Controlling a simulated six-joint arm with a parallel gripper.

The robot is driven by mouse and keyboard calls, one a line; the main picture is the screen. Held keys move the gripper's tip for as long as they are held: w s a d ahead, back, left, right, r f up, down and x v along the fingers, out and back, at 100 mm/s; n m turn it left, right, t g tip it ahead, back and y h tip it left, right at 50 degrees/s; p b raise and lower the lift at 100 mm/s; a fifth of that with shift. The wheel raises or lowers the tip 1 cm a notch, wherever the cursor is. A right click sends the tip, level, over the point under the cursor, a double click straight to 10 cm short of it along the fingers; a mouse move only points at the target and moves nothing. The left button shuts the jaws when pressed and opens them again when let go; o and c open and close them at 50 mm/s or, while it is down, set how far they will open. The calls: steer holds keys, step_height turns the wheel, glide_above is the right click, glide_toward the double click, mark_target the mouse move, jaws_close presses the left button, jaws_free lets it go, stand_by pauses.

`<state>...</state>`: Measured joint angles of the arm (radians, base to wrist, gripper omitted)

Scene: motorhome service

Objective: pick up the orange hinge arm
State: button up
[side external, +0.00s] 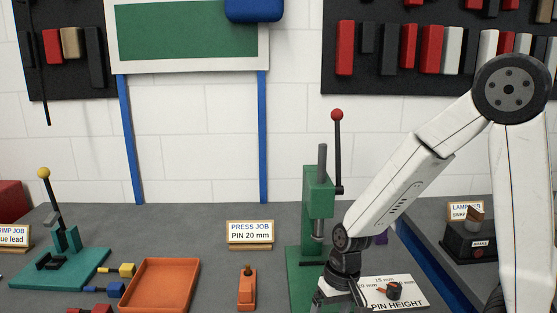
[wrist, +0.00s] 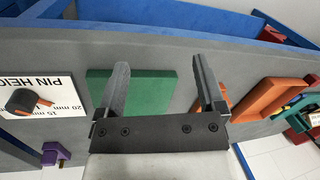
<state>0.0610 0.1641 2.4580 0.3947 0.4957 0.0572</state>
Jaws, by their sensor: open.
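The orange hinge arm (side external: 247,292) stands on the grey bench in front of the press job sign, with a dark piece at its top. In the wrist view what looks like the same orange part (wrist: 226,97) shows just right of my right finger, which partly hides it. My gripper (side external: 338,299) is low at the bottom edge of the side view, right of the hinge arm and by the green press. In the wrist view my gripper (wrist: 159,70) is open and empty, its fingers apart over the green press base (wrist: 150,90).
The green press (side external: 318,190) with a red-knobbed lever stands beside my gripper. An orange tray (side external: 160,287) lies left of the hinge arm. A pin height card (side external: 408,292) with a dark knob lies to the right. A green crimp tool (side external: 62,262) stands far left.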

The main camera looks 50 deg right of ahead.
mark_target(239, 299)
steer(key=w+a+f+m+t+y, duration=0.1)
steer(key=w+m+y, duration=0.1)
steer(key=w+m, duration=0.2)
steer(key=w+a+f+m+t+y, duration=0.1)
steer(key=w+m+y, duration=0.2)
steer(key=m, duration=0.3)
steer(key=w+a+f+m+t+y, duration=0.1)
steer(key=w+m+t+y, duration=0.1)
steer(key=w+m, duration=0.2)
steer(key=shift+w+m+y, duration=0.4)
steer(key=shift+m, duration=0.3)
steer(key=w+d+m+t, duration=0.2)
steer(key=w+m, duration=0.1)
steer(key=w+d+m+t, duration=0.1)
steer(key=w+m, duration=0.1)
steer(key=shift+w+f+t, duration=0.1)
steer(key=shift+f+t, duration=0.3)
steer(key=shift+w+d+f+m+t, duration=0.1)
steer(key=shift+w+d+m+t, duration=0.4)
steer(key=shift+w+m, duration=0.1)
steer(key=shift+x, duration=1.35)
steer(key=shift+a, duration=0.1)
steer(key=shift+x, duration=2.55)
